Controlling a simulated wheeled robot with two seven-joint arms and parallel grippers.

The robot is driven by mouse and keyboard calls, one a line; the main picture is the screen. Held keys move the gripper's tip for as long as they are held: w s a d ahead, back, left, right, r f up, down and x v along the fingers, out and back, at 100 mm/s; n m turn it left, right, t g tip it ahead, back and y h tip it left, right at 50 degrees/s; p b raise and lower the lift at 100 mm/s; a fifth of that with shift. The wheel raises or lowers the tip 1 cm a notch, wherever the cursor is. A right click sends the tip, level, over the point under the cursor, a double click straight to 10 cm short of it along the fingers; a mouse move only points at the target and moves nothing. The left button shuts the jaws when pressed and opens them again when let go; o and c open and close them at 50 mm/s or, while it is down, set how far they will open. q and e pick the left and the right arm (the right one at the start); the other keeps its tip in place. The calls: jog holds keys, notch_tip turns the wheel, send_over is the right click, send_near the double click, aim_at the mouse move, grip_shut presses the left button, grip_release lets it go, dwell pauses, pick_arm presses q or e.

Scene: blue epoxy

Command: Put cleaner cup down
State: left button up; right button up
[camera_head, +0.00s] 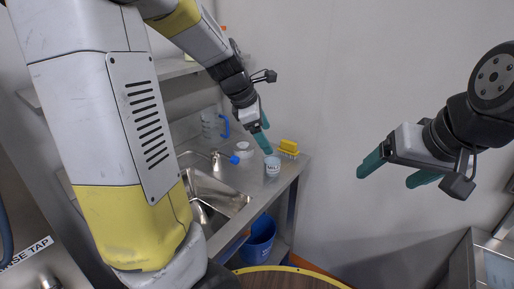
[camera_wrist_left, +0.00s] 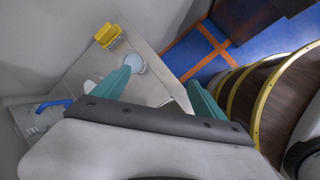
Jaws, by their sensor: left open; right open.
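The cup (camera_head: 272,167) is small and pale with dark lettering. It stands upright on the steel counter (camera_head: 287,174) near its right end. In the left wrist view the cup (camera_wrist_left: 135,64) sits just beyond one fingertip, which partly covers it. My left gripper (camera_head: 264,134) is open and empty, above and behind the cup in the head view; between its fingers in the wrist view (camera_wrist_left: 160,80) only bare counter shows. My right gripper (camera_head: 390,172) is open and empty in the air at the right, away from the counter.
A yellow brush (camera_head: 288,148) lies beside the cup. A blue-handled jug (camera_head: 214,126), a white round item (camera_head: 244,150) and a tap with a blue end (camera_head: 233,159) are left of it. A sink (camera_head: 212,192) is in front. A blue bin (camera_head: 259,240) stands below.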

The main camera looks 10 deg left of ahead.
pick_arm(q)
jog(key=s+r+m+t, duration=0.1)
jog(key=s+r+m, duration=0.1)
jog(key=s+m, duration=0.8)
jog(key=s+r+m+y, duration=0.1)
jog(key=s+r+m, duration=0.2)
jog(key=s+m, duration=0.7)
jog(key=shift+a+r+m+t+y, duration=0.2)
jog(key=shift+m+t+y, duration=0.15)
jog(key=shift+m, duration=0.25)
jog(key=shift+o, duration=0.2)
jog(key=shift+s, duration=0.1)
